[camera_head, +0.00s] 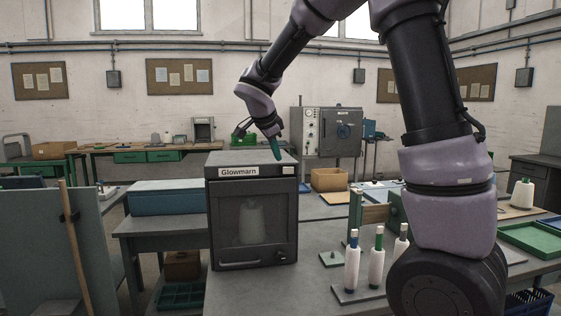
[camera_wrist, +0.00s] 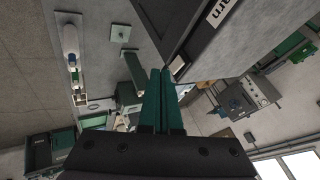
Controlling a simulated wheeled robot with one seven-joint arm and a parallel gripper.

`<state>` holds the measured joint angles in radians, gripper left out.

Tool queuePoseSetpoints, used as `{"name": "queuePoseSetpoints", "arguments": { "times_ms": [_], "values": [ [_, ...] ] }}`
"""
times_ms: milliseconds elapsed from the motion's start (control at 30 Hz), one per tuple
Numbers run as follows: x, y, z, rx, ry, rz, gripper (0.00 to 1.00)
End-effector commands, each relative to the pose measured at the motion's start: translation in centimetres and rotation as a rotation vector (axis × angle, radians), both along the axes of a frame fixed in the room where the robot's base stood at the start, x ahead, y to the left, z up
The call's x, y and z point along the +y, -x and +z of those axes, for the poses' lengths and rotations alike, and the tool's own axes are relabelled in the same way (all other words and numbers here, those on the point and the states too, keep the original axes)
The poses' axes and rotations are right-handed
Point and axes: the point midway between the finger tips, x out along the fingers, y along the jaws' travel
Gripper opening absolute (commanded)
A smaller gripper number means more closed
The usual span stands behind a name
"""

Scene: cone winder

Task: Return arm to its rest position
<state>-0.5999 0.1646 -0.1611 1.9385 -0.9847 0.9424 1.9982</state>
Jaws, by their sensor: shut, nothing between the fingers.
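My gripper (camera_head: 276,148) is above the top of the dark grey Glowmarn box (camera_head: 252,210) in the head view, with its green fingers pointing down. In the wrist view its two green fingers (camera_wrist: 160,100) lie side by side, shut with nothing between them. The box's edge and part of its label show close by there. My arm bends up from the right and over toward the box. The box door is shut, and a pale cone (camera_head: 252,222) shows dimly behind its window.
Several white bobbins with coloured tops (camera_head: 376,262) stand on the table right of the box. A green tray (camera_head: 530,238) and a cone (camera_head: 522,193) are at the right. A blue case (camera_head: 165,197) is at the left. A grey panel (camera_head: 30,250) stands front left.

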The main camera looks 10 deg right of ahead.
Motion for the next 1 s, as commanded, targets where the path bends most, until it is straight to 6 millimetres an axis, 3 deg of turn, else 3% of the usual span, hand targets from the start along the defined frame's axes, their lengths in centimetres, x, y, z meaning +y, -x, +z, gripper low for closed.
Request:
{"name": "queuePoseSetpoints", "arguments": {
  "times_ms": [367, 533, 667, 800, 1000],
  "values": [
    [0.1, 0.2, 0.3, 0.001, 0.0, 0.0, 0.0],
    [-1.9, 1.9, 1.3, 0.039, -0.009, 0.037, 0.0],
    [-5.3, 6.2, 3.0, 0.113, -0.03, 0.145, 0.0],
    [-8.4, 12.3, 4.6, 0.168, -0.054, 0.33, 0.0],
    [-10.2, 20.7, 5.7, 0.146, -0.043, 0.622, 0.0]
  ]
}}
